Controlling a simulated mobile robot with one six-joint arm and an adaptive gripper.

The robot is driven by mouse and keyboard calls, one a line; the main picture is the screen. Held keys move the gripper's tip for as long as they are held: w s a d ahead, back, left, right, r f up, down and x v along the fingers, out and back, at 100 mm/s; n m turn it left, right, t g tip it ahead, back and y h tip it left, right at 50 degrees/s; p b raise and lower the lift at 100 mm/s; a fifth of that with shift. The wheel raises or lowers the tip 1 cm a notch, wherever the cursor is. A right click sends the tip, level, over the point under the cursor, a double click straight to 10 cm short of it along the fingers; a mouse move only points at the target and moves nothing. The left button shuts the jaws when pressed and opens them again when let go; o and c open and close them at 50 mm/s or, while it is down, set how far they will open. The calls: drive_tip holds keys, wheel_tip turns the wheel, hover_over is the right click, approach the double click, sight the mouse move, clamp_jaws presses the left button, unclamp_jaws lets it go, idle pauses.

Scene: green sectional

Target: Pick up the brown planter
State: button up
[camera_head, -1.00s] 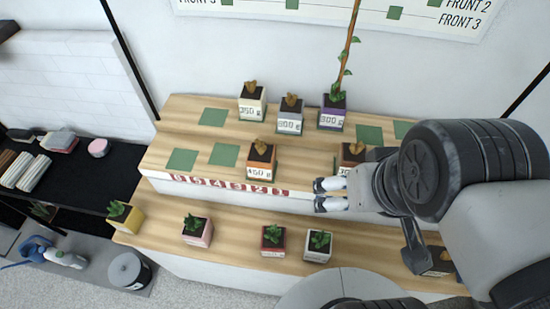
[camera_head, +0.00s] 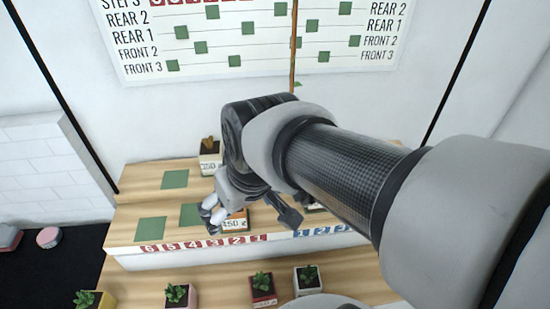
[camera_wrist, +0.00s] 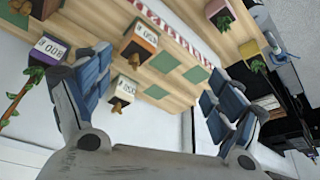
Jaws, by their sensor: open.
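A brown planter, mostly hidden behind my arm in the head view, shows only a sliver (camera_head: 314,207) on the upper wooden step. In the wrist view a dark brown planter (camera_wrist: 42,8) is cut off at the top left corner. An orange-brown planter tagged 450 (camera_head: 235,221) stands to its left, partly covered by my gripper; it also shows in the wrist view (camera_wrist: 139,43). My gripper (camera_head: 211,213) is open and empty, in front of the left side of the 450 planter in the head view. Its spread fingers frame the wrist view (camera_wrist: 156,80).
A white planter (camera_head: 210,162) stands behind; a purple-edged planter (camera_wrist: 50,48) carries a vine. Small succulents, including a red planter (camera_head: 263,289), line the lower step. Green squares (camera_head: 150,230) mark free spots on the upper step (camera_head: 120,232).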

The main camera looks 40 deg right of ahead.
drive_tip(key=w+d+f+m, duration=0.1)
drive_tip(key=w+d+f, duration=0.15)
drive_tip(key=d, duration=0.25)
drive_tip(key=w+d+f+m, duration=0.1)
drive_tip(key=w+d+f, duration=0.1)
drive_tip(key=w+d, duration=0.25)
drive_tip(key=s+d+f+m+h, duration=0.1)
drive_tip(key=s+d+m, duration=0.15)
drive_tip(key=d, duration=0.55)
drive_tip(key=s+d+f+m+h, duration=0.1)
drive_tip(key=s+d, duration=0.2)
drive_tip(key=d, duration=0.5)
drive_tip(key=shift+g, duration=0.3)
drive_tip(key=b+x, duration=0.1)
drive_tip(key=x, duration=0.3)
drive_tip(key=b+x, duration=0.1)
drive_tip(key=x, duration=0.3)
drive_tip(key=b+x, duration=0.1)
drive_tip(key=x, duration=0.2)
drive_tip(key=shift+s+d+f, duration=0.15)
drive_tip(key=shift+d+f, duration=0.25)
drive_tip(key=shift+d, duration=0.05)
drive_tip(key=shift+d+b+x, duration=0.2)
drive_tip(key=shift+b+x, duration=1.2)
drive_tip(key=shift+x, duration=1.55)
drive_tip(key=shift+s+r, duration=0.1)
drive_tip(key=c, duration=1.4)
